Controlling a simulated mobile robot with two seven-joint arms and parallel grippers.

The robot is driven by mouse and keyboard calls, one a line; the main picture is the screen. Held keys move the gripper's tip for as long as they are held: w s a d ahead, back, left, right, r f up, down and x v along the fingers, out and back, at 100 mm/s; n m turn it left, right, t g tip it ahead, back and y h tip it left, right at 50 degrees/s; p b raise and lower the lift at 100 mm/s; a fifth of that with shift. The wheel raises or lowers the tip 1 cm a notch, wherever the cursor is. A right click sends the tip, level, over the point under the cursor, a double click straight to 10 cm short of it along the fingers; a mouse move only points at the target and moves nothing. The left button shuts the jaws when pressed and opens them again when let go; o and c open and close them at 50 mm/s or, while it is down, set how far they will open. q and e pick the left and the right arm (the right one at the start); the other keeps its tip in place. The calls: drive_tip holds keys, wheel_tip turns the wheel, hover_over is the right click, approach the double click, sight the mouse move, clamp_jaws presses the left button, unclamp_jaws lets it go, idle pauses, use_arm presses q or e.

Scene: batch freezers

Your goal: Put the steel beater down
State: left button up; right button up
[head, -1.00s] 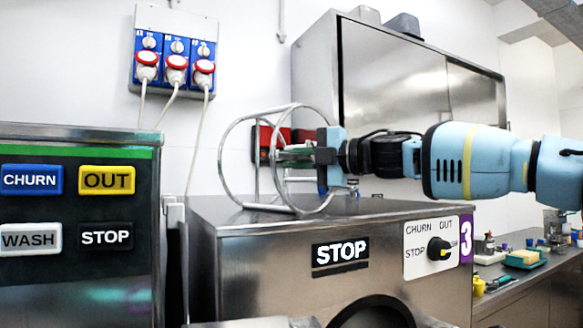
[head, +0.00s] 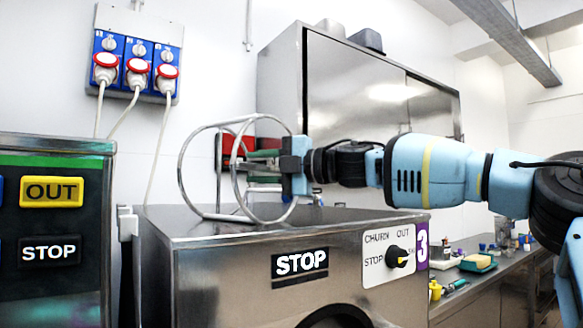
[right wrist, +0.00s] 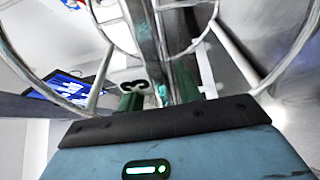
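The steel beater (head: 181,178) is a wire frame with round hoops joined by bars. In the head view it is over the top of machine 3 (head: 335,218), hoops upright, lower edges at or very near the steel top. I cannot tell whether it touches. My right gripper (head: 268,165) reaches in from the right and is closed around part of the beater. In the right wrist view the green fingers (right wrist: 158,98) flank the beater's middle bar (right wrist: 146,40), with hoops on both sides. My left gripper is not in view.
A neighbouring machine (head: 55,275) with OUT and STOP buttons stands at the left. A steel cabinet (head: 365,85) is behind. A wall socket box (head: 135,60) with cables hangs at the back left. The machine top right of the beater looks clear beneath my arm.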

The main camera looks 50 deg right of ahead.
drive_tip(key=v, duration=1.1)
idle(0.5)
